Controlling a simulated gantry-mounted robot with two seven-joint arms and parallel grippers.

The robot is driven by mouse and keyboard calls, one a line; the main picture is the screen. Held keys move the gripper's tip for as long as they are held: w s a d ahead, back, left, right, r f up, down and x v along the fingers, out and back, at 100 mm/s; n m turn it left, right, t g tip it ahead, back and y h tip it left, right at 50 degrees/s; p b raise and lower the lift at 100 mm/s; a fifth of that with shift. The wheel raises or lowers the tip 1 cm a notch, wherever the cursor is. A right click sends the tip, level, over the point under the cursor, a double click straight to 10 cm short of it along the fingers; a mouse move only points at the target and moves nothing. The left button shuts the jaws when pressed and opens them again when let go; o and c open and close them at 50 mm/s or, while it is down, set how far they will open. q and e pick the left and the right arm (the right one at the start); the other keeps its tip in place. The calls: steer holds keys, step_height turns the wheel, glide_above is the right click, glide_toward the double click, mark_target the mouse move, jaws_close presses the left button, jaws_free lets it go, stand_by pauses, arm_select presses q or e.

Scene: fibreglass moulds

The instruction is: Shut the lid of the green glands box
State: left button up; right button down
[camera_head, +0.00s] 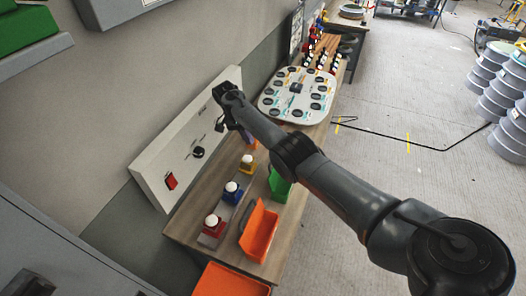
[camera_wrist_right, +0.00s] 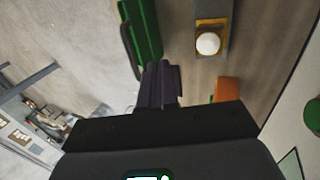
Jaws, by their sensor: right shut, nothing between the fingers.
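The green glands box (camera_head: 280,185) sits on the wooden bench in the head view, mostly hidden behind my right arm. In the right wrist view the green box (camera_wrist_right: 147,30) shows at the top, with a bright green panel beside a darker narrow part at its left. I cannot tell how far its lid stands open. My right gripper (camera_head: 220,124) is beyond the box, near the wall-side board. In the right wrist view the fingers (camera_wrist_right: 160,82) are shut and empty, below the green box in the picture; contact is not clear. My left gripper is not in view.
An open orange box (camera_head: 260,232) stands nearer on the bench (camera_head: 195,207), with another orange tray (camera_head: 230,281) at the bottom. Button boxes, red (camera_head: 212,224), blue (camera_head: 232,189) and yellow (camera_head: 248,163), stand along the wall side. A white board (camera_head: 150,183) leans there.

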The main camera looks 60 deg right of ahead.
arm_select(q)
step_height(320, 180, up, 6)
steer(key=p, duration=0.5)
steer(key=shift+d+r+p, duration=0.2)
steer(key=shift+p, duration=0.2)
arm_select(e)
steer(key=s+d+f, duration=0.1)
steer(key=s+f, duration=0.5)
steer(key=shift+s+d, duration=0.15)
steer(key=shift+s, duration=0.15)
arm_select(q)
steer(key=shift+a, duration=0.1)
arm_select(e)
steer(key=shift+f, duration=0.1)
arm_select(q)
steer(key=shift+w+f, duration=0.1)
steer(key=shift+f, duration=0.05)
arm_select(e)
steer(key=shift+w, duration=0.1)
